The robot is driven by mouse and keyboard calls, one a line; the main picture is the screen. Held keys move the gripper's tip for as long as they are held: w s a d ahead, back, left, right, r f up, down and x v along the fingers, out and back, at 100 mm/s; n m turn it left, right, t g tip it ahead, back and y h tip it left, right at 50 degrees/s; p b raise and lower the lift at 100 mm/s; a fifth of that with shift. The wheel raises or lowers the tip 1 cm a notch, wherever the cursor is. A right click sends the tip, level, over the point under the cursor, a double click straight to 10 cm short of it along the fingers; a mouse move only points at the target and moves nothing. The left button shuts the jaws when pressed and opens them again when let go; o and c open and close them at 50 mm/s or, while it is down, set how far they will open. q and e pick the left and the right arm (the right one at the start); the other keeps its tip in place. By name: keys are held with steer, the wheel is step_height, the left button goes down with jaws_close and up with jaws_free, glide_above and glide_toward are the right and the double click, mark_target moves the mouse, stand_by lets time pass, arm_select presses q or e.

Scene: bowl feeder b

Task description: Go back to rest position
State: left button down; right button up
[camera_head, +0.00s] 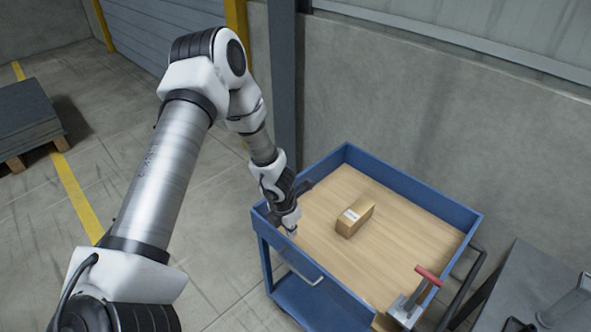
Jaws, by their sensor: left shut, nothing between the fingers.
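My left gripper (291,231) hangs at the left edge of the blue cart (415,192), close to its rim. It is shut with nothing seen in it. Its fingertips are small in the picture, and I cannot tell whether they touch the rim. My left arm reaches in from the lower left and bends down towards the cart. My right gripper is not in view.
A red-handled metal tool (427,276) stands at the near right corner. A grey table (525,280) is at the right. A dark stack on a pallet (27,122) stands far left. Floor between is clear.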

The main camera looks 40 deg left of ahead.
arm_select(q)
steer(key=s+f+b, duration=0.2)
steer(key=f, duration=0.1)
steer(key=shift+s+d+g, duration=0.1)
steer(key=shift+d+g, duration=0.2)
steer(key=shift+d, duration=0.1)
steer(key=s+d+f+m+g+y+b, duration=0.1)
steer(key=s+d+f+m+g+b, duration=0.2)
steer(key=s+f+m, duration=0.5)
steer(key=s+d+f+m+g+y+b, duration=0.1)
steer(key=s+d+f+m+y+b, duration=0.25)
steer(key=s+m, duration=0.8)
steer(key=s+d+m+t+h, duration=0.1)
steer(key=d+m+h, duration=0.1)
steer(key=m, duration=0.5)
steer(key=s+d+r+m+t+h, duration=0.1)
steer(key=d+m, duration=0.3)
steer(key=m, duration=0.4)
steer(key=shift+d+t+h+p, duration=0.3)
steer(key=shift+d+h+p, duration=0.1)
steer(key=shift+h, duration=0.35)
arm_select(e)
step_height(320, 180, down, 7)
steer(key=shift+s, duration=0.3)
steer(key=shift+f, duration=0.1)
